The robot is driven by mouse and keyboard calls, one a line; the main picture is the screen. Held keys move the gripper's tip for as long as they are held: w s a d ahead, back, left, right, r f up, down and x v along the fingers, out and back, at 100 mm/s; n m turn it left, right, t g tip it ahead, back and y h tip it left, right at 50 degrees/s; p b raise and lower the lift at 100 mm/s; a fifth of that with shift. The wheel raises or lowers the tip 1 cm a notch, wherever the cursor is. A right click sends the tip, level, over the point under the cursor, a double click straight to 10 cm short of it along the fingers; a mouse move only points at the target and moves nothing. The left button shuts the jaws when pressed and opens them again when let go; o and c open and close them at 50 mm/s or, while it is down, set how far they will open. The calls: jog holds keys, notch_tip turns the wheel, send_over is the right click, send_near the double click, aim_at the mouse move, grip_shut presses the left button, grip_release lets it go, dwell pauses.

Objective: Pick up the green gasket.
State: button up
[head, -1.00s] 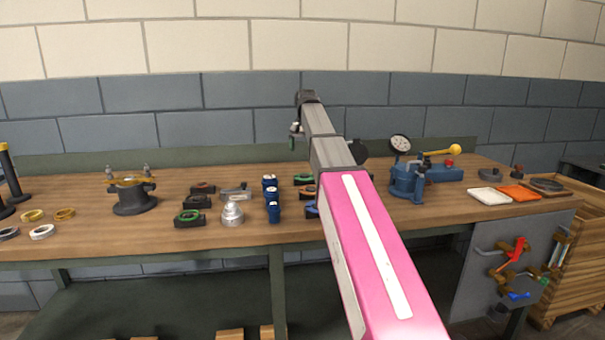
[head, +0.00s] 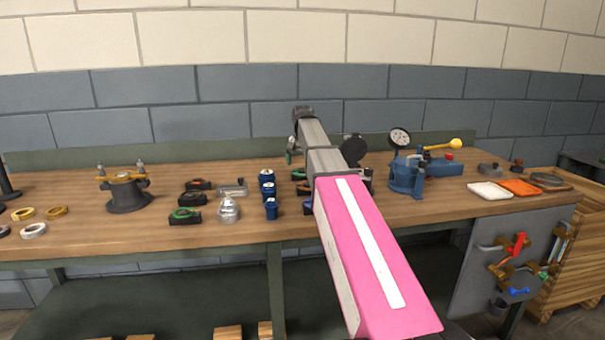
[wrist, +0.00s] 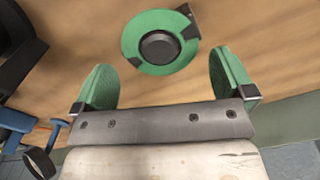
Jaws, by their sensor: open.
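A green ring-shaped gasket (wrist: 134,40) shows in the wrist view, around a dark round hub, with dark corners of something black at its edges. It lies beyond the fingertips, roughly centred between them. My gripper (wrist: 164,82) is open, with green finger pads wide apart and nothing between them. In the head view my gripper (head: 291,150) hangs above the back of the bench, partly hidden by my pink arm. A green ring on a dark block (head: 299,175) shows just left of my arm; I cannot tell if it is the same gasket.
Another green ring on a dark block (head: 185,214) sits further left on the wooden bench (head: 150,236). Near it are a silver domed part (head: 228,210) and blue cylinders (head: 267,190). A blue press with a dial (head: 406,177) stands right of my arm.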

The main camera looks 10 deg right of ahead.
jog(key=shift+f, duration=1.25)
jog(key=c, duration=0.7)
jog(key=shift+o, duration=0.2)
